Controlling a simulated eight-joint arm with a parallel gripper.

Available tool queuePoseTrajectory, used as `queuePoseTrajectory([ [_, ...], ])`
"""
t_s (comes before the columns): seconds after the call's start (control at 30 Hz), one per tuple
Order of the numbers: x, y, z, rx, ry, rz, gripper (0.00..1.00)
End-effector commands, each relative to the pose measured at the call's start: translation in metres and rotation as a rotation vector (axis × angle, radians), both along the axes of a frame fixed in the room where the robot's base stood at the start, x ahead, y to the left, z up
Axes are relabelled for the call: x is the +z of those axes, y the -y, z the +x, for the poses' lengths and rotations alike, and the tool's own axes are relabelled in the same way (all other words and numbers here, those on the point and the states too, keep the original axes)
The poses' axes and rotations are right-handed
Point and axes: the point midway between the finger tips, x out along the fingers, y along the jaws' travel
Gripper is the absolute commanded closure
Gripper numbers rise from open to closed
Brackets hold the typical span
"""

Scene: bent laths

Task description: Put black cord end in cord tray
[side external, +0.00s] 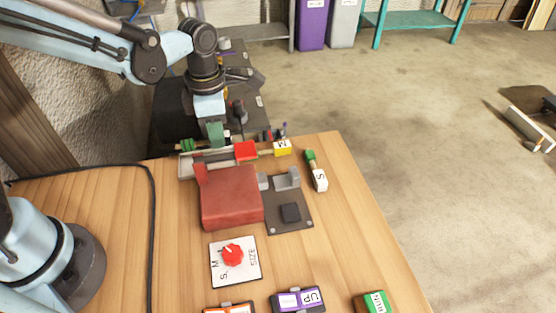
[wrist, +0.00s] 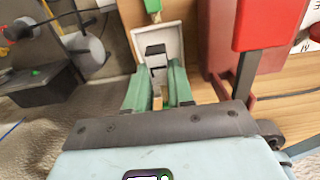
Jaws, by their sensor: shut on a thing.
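My gripper (wrist: 158,82) has green fingers pointing down. In the side view it (side external: 216,140) is at the far edge of the wooden table, by the pale grey tray (side external: 187,172). In the wrist view the fingers are shut on a small black and whitish piece, the black cord end (wrist: 156,50). It appears in front of or over the pale tray (wrist: 176,36); I cannot tell whether it touches the tray floor. In the side view the fingers and the red block hide the held piece.
A red block (side external: 230,197) stands close beside the tray, with a dark fixture plate (side external: 288,217) right of it. A red-knobbed size dial (side external: 233,254) and buttons are in front.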

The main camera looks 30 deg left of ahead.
Motion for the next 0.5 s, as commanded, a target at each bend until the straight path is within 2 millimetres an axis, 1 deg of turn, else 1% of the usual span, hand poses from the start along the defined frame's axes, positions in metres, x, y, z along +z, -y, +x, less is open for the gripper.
queuePoseTrajectory([
  [0.17,-0.012,0.000,0.000,0.000,0.000,0.000,1.00],
  [0.4,-0.041,0.000,0.000,0.000,0.000,0.000,1.00],
  [0.5,-0.046,0.000,0.000,0.000,0.000,0.000,1.00],
])
